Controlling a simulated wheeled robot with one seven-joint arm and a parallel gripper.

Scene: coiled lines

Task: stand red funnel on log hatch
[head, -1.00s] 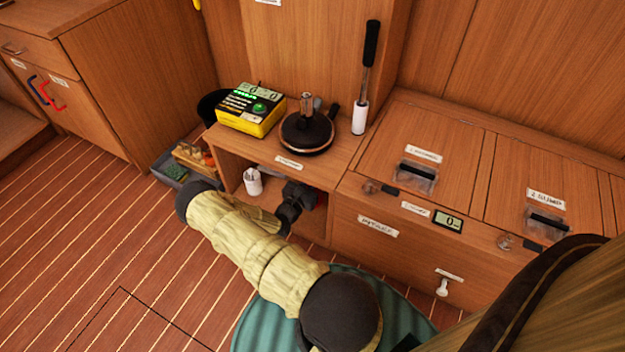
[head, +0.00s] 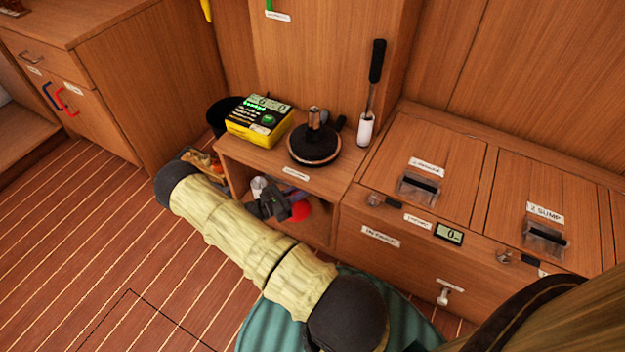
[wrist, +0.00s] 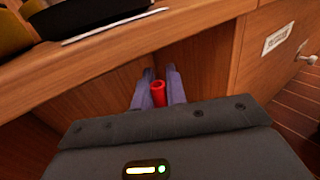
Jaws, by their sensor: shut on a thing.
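The red funnel (head: 299,211) shows as a red shape at my gripper, in the open shelf space under the counter. In the wrist view a red tubular part of the funnel (wrist: 158,94) is between the two grey fingers. My gripper (wrist: 158,88) is shut on it. In the head view my gripper (head: 285,204) partly hides the funnel. Two wooden hatches lie on the bench at right, the left one (head: 425,150) with a label I cannot read and the right one (head: 575,195) labelled "2 SUMP". I cannot tell which is the log hatch.
The counter edge (head: 300,180) is above my gripper. On the counter stand a yellow box (head: 258,122), a round dark-topped object (head: 314,145) and a black-handled tool (head: 371,95). A pale cylinder (head: 259,187) stands in the shelf space beside my gripper.

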